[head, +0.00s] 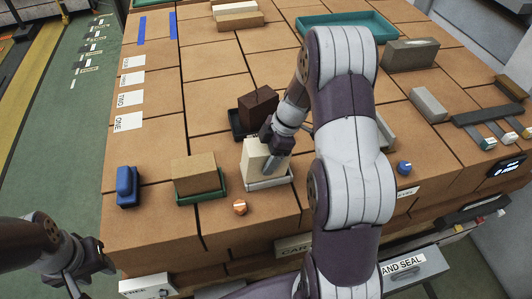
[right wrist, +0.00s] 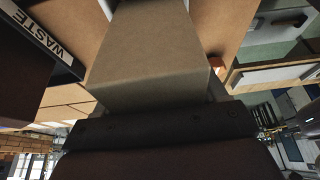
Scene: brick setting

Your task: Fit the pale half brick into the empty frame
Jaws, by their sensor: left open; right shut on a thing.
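The pale half brick (head: 258,158) is upright in my right gripper (head: 271,148), which is shut on it. It is just over or in a light grey frame (head: 270,184); I cannot tell whether its underside touches the frame. In the right wrist view the brick (right wrist: 155,60) fills the middle, in front of the dark jaw (right wrist: 160,125). My left gripper (head: 80,270) is open and empty at the lower left, off the front left corner of the bench.
A tan brick (head: 194,172) sits in a green frame (head: 204,198) to the left. An orange knob (head: 239,207) and a blue block (head: 127,186) are near the front edge. My right arm hides part of the bench.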

